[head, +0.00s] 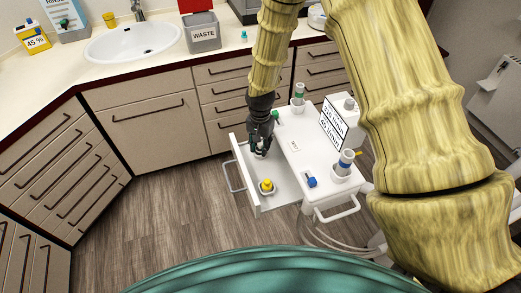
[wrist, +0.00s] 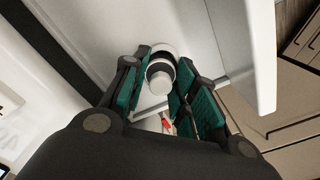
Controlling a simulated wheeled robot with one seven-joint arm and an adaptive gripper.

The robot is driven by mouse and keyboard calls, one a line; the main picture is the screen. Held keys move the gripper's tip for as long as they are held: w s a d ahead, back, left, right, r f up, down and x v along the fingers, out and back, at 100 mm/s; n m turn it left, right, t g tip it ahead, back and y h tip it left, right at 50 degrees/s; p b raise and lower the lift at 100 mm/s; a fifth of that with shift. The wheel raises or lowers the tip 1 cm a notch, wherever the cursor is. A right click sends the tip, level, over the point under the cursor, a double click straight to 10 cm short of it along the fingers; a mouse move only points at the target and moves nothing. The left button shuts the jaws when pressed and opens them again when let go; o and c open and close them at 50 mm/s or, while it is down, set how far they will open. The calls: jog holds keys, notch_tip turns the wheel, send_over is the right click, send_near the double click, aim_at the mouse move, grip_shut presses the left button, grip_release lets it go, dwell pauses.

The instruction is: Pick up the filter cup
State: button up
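A white, round, stepped piece with a dark ring around it (wrist: 158,80), which looks like the filter cup, stands between my fingers in the wrist view. In the head view my gripper (head: 262,150) points down into the open drawer (head: 250,190) of the white cart, and only a bit of a white piece shows beneath it. In the wrist view the green finger pads of my gripper (wrist: 161,78) are apart, one on each side of the piece. Whether either pad touches it is unclear. A yellow-topped piece (head: 267,185) stands in the drawer's front part, clear of my gripper.
The drawer walls rise close around my gripper. The cart top (head: 305,150) carries a blue-banded bottle (head: 344,163), a green-banded bottle (head: 298,95) and a labelled display (head: 333,124). The counter with sink (head: 133,40) and waste bin (head: 203,36) lies behind. The floor left is clear.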

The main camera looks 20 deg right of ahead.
aim_at(261, 144)
jog(key=shift+r, duration=0.1)
dwell(0.3)
jog(key=shift+r+b, duration=1.7)
jog(key=shift+r, duration=3.2)
